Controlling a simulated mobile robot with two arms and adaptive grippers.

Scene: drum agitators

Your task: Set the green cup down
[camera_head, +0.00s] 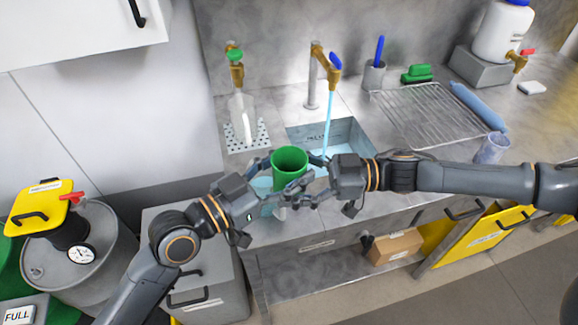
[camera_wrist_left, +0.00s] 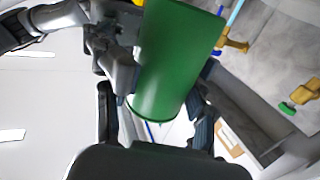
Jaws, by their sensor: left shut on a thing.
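The green cup (camera_head: 289,159) is upright in the head view, in front of the sink, with its open rim facing up. My left gripper (camera_head: 281,182) is shut on the cup from the left. The cup also fills the middle of the left wrist view (camera_wrist_left: 175,60), between the left fingers. My right gripper (camera_head: 308,180) is close against the cup from the right; its fingers overlap the left ones, so its grip is unclear. The cup's base is hidden behind the fingers in the head view.
A blue stream runs from the brass tap (camera_head: 319,58) into the sink (camera_head: 345,132) behind the cup. A perforated drain plate with a clear bottle (camera_head: 241,118) stands left. A wire rack (camera_head: 425,115) and a pale cup (camera_head: 492,149) are right. Some counter between is bare.

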